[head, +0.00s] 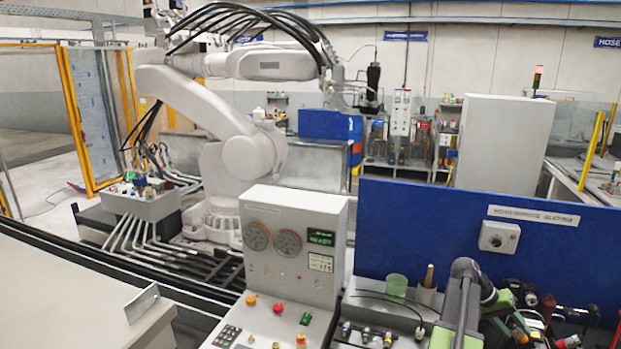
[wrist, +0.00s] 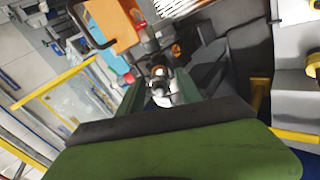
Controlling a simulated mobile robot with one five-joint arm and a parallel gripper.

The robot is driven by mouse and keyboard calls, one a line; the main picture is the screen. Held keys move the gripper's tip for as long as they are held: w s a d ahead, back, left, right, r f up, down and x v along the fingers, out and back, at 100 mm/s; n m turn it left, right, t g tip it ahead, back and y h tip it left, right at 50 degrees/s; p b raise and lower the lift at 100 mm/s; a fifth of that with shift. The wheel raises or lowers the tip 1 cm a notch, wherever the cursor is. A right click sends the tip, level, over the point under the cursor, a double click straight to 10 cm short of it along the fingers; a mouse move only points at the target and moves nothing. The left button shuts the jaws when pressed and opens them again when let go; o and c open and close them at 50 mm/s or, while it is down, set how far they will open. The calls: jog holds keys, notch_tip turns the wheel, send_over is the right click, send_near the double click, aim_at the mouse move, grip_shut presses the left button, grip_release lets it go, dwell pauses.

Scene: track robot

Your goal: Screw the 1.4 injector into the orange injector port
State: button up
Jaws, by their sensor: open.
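Several small injector-like fittings (head: 367,335) stand in a row on the grey bench at the bottom of the head view. Their labels are too small to read, so I cannot tell which is the 1.4 injector. I cannot make out the orange injector port for certain in either view. In the wrist view my gripper (wrist: 159,92) is open, with its green fingers apart. A small metallic round part (wrist: 158,72) shows between and beyond the fingertips; I cannot tell whether they touch it. An orange block (wrist: 112,25) shows above left of the fingers.
A control console (head: 292,245) with gauges and buttons stands left of the bench. A blue panel (head: 430,225) rises behind the bench. A green cup (head: 397,285) and a brush pot (head: 427,292) stand before it. Cluttered tools (head: 540,320) lie at right. A large white robot (head: 240,150) stands behind.

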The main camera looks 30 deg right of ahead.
jog(key=n, duration=0.3)
dwell(0.6)
grip_shut()
dwell(0.5)
jog(key=m, duration=0.5)
jog(key=shift+m, duration=0.3)
jog(key=m, duration=0.3)
jog(key=shift+m, duration=0.4)
jog(key=m, duration=0.2)
jog(key=shift+m, duration=0.4)
